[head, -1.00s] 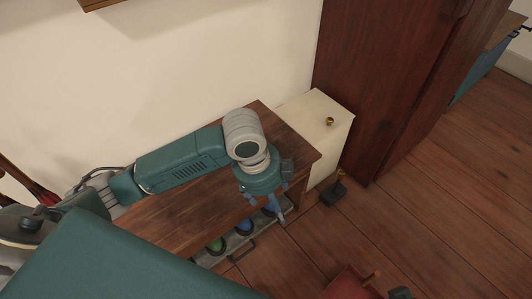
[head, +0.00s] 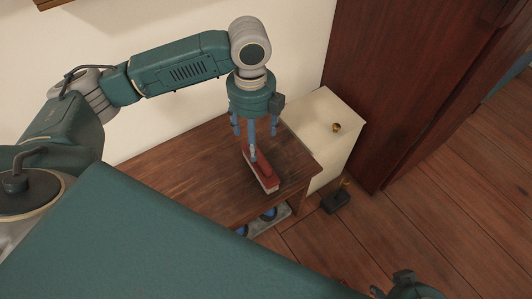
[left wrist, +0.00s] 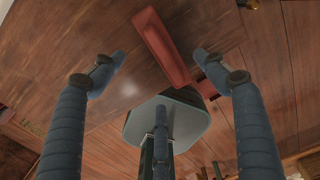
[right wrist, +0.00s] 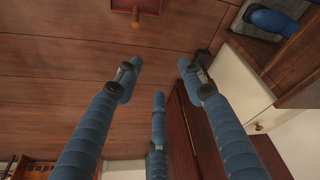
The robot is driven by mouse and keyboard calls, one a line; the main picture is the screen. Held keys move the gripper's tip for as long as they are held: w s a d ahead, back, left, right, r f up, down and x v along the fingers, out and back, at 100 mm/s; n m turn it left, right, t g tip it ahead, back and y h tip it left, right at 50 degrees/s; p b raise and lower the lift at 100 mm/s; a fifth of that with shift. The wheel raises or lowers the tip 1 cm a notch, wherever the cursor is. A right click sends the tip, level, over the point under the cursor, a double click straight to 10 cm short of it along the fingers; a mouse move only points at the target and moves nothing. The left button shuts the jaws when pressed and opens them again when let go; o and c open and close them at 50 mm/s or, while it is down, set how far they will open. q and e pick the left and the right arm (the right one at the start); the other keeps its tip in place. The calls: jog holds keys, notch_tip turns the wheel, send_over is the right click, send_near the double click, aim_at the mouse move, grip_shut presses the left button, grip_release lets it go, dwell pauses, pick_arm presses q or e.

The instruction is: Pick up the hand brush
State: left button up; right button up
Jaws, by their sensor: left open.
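The hand brush (head: 264,173) has a red back and pale bristles. It lies on the wooden bench top (head: 205,170), near its right end. My left gripper (head: 254,142) hangs over the brush, pointing down, open and empty. One finger overlaps the brush's far end in the head view; I cannot tell whether it touches. In the left wrist view the red brush (left wrist: 163,48) slants beyond the spread fingers (left wrist: 160,72), closer to the right one. My right gripper (right wrist: 158,80) has its fingers spread and empty in the right wrist view.
A cream cabinet (head: 325,145) with a brass knob stands against the bench's right end. A dark wardrobe (head: 400,90) stands beyond it. A small black object (head: 336,201) lies on the floor. Blue items (head: 268,213) sit under the bench. The bench top left of the brush is clear.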

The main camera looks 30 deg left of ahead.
aim_at(260, 164)
pick_arm(q)
jog(key=f, duration=0.2)
jog(key=f+b, duration=0.1)
jog(key=f, duration=0.2)
jog(key=shift+s+b, duration=0.2)
jog(key=shift+b, duration=0.1)
jog(key=shift+f, duration=0.25)
notch_tip(260, 164, down, 2)
jog(key=shift+f+b, duration=0.2)
jog(key=shift+b, duration=0.5)
notch_tip(260, 164, down, 3)
jog(key=shift+r+b, duration=0.2)
jog(key=shift+b, duration=0.35)
pick_arm(e)
jog(key=w+a+r+t+y, duration=0.1)
jog(key=w+a+r+t, duration=0.1)
jog(key=w, duration=0.5)
jog(key=w+a+r+t+y, duration=0.1)
jog(key=w+a+r+t, duration=0.2)
jog(key=w, duration=0.4)
jog(key=r+t, duration=0.1)
jog(key=t, duration=0.1)
jog(key=shift+w+r+t, duration=0.3)
jog(key=shift+w+r, duration=0.1)
pick_arm(q)
jog(key=shift+c, duration=0.5)
jog(key=c, duration=1.2)
